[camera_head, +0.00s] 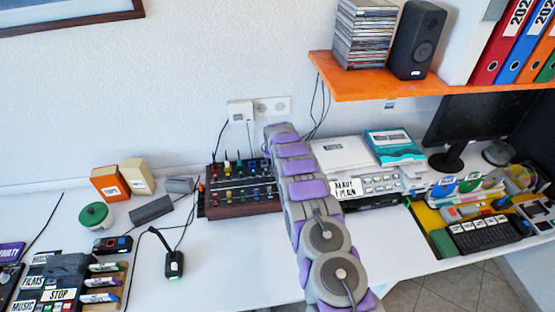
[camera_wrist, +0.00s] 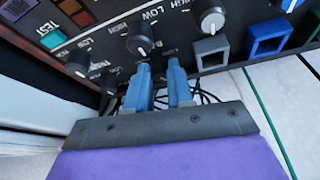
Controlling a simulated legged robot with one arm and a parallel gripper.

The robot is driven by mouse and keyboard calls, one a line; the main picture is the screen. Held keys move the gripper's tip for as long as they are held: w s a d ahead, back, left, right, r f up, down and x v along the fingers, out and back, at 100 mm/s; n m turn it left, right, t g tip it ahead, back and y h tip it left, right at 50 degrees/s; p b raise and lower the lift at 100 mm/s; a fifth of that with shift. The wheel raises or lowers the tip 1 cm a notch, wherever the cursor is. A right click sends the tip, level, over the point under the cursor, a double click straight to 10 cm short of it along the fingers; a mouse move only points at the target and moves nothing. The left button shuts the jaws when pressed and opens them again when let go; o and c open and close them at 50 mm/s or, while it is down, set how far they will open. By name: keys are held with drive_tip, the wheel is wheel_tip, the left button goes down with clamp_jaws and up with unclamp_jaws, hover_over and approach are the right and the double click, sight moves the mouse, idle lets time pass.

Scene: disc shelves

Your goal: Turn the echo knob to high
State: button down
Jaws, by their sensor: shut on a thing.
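The dark control panel (camera_wrist: 115,55) fills the top of the wrist view. A narrow gap shows between the fingers. In the head view, my arm hides the gripper.
A wood-sided mixer (camera_head: 240,206) stands on the white desk left of my arm. Blue and grey square frames (camera_wrist: 268,46) stick out beside the knobs. Black cables (camera_wrist: 208,93) hang below the panel. An orange shelf (camera_head: 440,88) is above right. Bare desk (camera_head: 215,265) lies in front.

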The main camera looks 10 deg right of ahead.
drive_tip(key=c, duration=1)
unclamp_jaws()
drive_tip(key=shift+r, duration=0.15)
drive_tip(key=p+v, duration=0.2)
drive_tip(key=v, duration=1.5)
drive_tip(key=shift+p, duration=0.4)
drive_tip(key=shift+a, duration=0.1)
drive_tip(key=shift+c, duration=0.2)
